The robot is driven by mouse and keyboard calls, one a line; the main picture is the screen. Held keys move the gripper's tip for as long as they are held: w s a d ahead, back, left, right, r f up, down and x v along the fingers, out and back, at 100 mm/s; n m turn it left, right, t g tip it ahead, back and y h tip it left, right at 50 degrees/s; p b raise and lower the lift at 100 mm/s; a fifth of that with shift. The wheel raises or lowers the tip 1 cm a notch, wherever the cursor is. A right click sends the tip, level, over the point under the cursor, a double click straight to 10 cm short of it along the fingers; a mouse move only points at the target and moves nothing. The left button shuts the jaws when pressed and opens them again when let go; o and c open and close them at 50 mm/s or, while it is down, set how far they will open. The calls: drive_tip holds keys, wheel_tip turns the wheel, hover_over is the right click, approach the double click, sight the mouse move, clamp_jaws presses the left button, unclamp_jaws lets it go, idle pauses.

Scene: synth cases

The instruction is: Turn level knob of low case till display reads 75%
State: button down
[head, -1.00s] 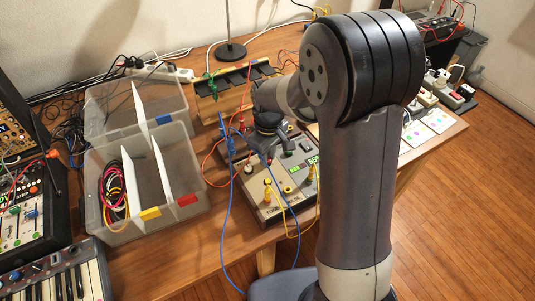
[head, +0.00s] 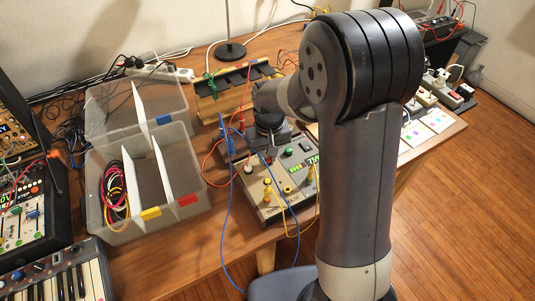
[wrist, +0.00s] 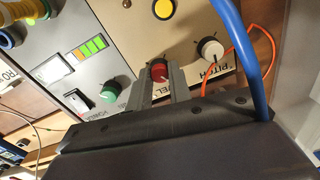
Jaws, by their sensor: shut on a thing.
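The low case (head: 265,207) lies on the table in front of my arm, its panel facing up. In the wrist view, its red level knob (wrist: 160,70) sits between the two fingers of my gripper (wrist: 159,77), which is shut on it. Part of the label beside the knob is covered by the fingers. In the head view my gripper hides the knob. The green display (head: 313,160) is small but seems to read 75%. In the wrist view the display window (wrist: 53,70) looks washed out and I cannot read it.
A blue cable (wrist: 252,50) crosses close to my gripper. A clear divided box (head: 125,230) stands left of the case.

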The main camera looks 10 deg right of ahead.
sight(269, 158)
idle(0.3)
drive_tip(key=c, duration=1.3)
unclamp_jaws()
wheel_tip(269, 158, up, 11)
drive_tip(key=shift+d+p, duration=0.15)
drive_tip(key=shift+p, duration=0.25)
drive_tip(key=shift+f, duration=0.2)
wheel_tip(269, 158, down, 11)
drive_tip(key=shift+r+b, duration=0.1)
drive_tip(key=shift+b, duration=0.3)
drive_tip(key=shift+r, duration=0.1)
